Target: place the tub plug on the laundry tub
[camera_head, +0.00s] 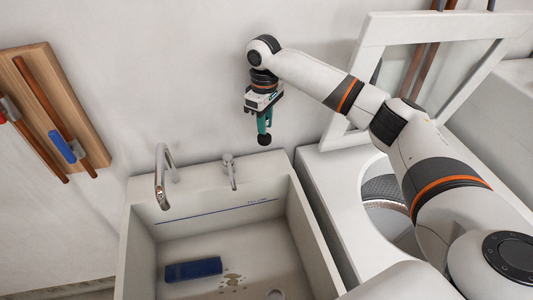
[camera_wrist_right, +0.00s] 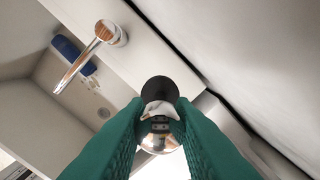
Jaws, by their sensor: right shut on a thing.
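My right gripper (camera_head: 264,122) has green fingers and hangs above and behind the back edge of the laundry tub. It is shut on the tub plug (camera_head: 264,140), a small round black thing at the fingertips. In the right wrist view the black plug (camera_wrist_right: 158,89) shows beyond the green fingers, with a pale and metallic part between them. The pale laundry tub (camera_head: 131,262) is at the bottom middle of the head view, below the gripper, with a drain (camera_head: 275,294) in its floor. The plug is apart from the tub. My left gripper is not in view.
A chrome faucet (camera_head: 160,180) and a small tap (camera_head: 231,172) stand on the tub's back ledge. A blue block (camera_head: 193,269) and brownish spots lie on the tub floor. A washer with a raised lid (camera_head: 364,40) stands to the right. Pipes on a wooden board (camera_head: 85,115) are at left.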

